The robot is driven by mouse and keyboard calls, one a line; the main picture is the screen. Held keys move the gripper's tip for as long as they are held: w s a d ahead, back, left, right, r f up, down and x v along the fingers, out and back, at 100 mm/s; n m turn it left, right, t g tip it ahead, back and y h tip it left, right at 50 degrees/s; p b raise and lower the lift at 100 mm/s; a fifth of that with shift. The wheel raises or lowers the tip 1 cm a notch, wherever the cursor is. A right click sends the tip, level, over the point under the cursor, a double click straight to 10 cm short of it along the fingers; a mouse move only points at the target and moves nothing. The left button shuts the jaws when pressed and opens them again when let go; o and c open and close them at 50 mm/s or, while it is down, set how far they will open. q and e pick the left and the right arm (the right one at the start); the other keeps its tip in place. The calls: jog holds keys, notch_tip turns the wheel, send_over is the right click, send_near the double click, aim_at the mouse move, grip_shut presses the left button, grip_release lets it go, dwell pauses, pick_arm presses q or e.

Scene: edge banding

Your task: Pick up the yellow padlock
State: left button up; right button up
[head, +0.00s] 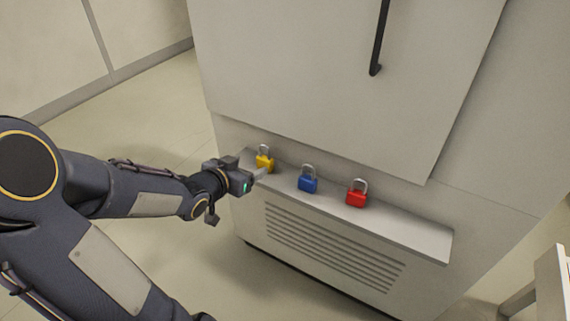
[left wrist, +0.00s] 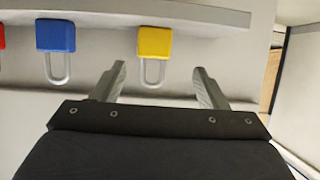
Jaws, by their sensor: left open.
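The yellow padlock (head: 264,161) stands at the left end of a narrow ledge, with its grey shackle up. In the left wrist view the yellow padlock (left wrist: 154,43) appears upside down, ahead of the jaws and between their lines. My left gripper (head: 261,174) is beside it at the ledge's left end. A small gap seems to remain between fingertips and padlock. My right gripper is in neither view.
A blue padlock (head: 308,180) and a red padlock (head: 357,193) stand to the right on the same ledge (head: 420,233). A large pale cabinet (head: 330,70) with a black handle (head: 379,40) rises behind. Vent slots lie below the ledge. Floor at left is open.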

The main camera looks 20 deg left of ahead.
aim_at(263, 164)
pick_arm(q)
jog(key=b+x, duration=0.1)
jog(key=x, duration=0.1)
jog(key=b+x, duration=0.1)
jog(key=x, duration=0.2)
jog(key=d+b+x, duration=0.1)
jog(key=b+x, duration=0.1)
jog(key=shift+f, duration=0.5)
jog(key=shift+w, duration=0.55)
jog(key=c, duration=1.1)
